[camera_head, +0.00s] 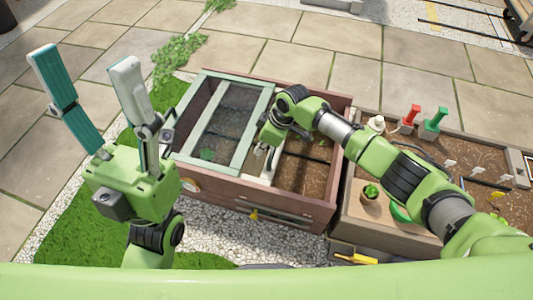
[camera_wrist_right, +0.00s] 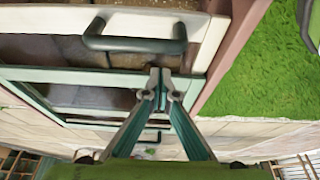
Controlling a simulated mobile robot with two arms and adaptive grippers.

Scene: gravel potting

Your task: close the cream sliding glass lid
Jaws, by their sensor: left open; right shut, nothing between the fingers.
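The cream sliding lid shows in the head view as a pale strip (camera_head: 264,166) beside the green-framed glass lid (camera_head: 238,149), over the middle of the reddish-brown planter box (camera_head: 300,207). In the right wrist view the cream frame (camera_wrist_right: 213,42) carries a black bar handle (camera_wrist_right: 133,44). My right gripper (camera_head: 268,150) is low over the box at the cream strip. In the wrist view it is shut and empty (camera_wrist_right: 160,78), with its fingertips close by the handle; I cannot tell whether they touch. My left gripper (camera_head: 85,55) is open and raised left of the box.
The box's right part is uncovered and shows dark soil (camera_head: 305,165). Grass, gravel and paving surround the boxes.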

